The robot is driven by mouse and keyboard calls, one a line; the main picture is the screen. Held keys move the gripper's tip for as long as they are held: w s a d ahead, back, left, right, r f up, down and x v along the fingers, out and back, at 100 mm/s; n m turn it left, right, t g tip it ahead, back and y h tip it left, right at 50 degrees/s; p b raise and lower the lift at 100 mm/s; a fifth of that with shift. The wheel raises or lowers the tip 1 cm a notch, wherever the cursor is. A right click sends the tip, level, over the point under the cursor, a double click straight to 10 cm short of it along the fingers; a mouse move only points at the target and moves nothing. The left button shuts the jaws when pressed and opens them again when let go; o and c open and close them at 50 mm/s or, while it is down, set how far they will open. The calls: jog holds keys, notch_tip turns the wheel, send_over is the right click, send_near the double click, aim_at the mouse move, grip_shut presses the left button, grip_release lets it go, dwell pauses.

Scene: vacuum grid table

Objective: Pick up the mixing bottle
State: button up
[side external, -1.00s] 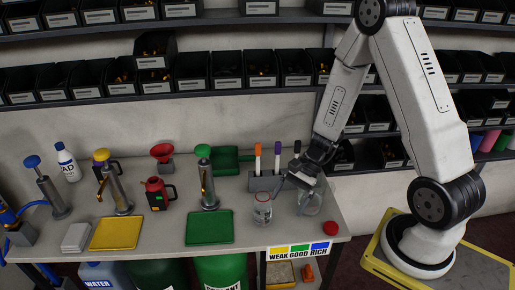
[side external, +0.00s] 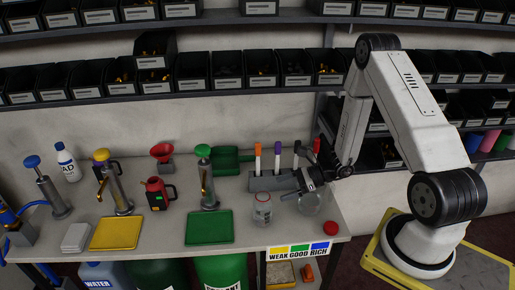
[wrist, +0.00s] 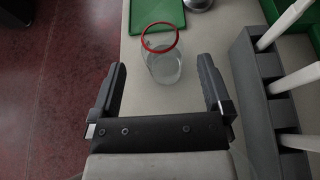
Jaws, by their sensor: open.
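The mixing bottle seems to be the clear jar with a red rim (side external: 262,208), standing upright near the front of the table in the side view. In the wrist view the clear jar (wrist: 162,62) stands ahead of the fingers, roughly midway between them. My gripper (side external: 303,182) is to the right of the jar, apart from it, with its fingers pointing left. In the wrist view my gripper (wrist: 162,78) is open with nothing between the fingers.
A grey holder (side external: 268,182) with upright markers stands behind the jar and close to the right finger in the wrist view. A red cap (side external: 330,228) lies at the table's right front. A green tray (side external: 209,228) lies left of the jar. The table edge is close in front.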

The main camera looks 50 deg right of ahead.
aim_at(263, 207)
jog(key=shift+x, duration=1.1)
jog(key=shift+x, duration=2.55)
grip_shut()
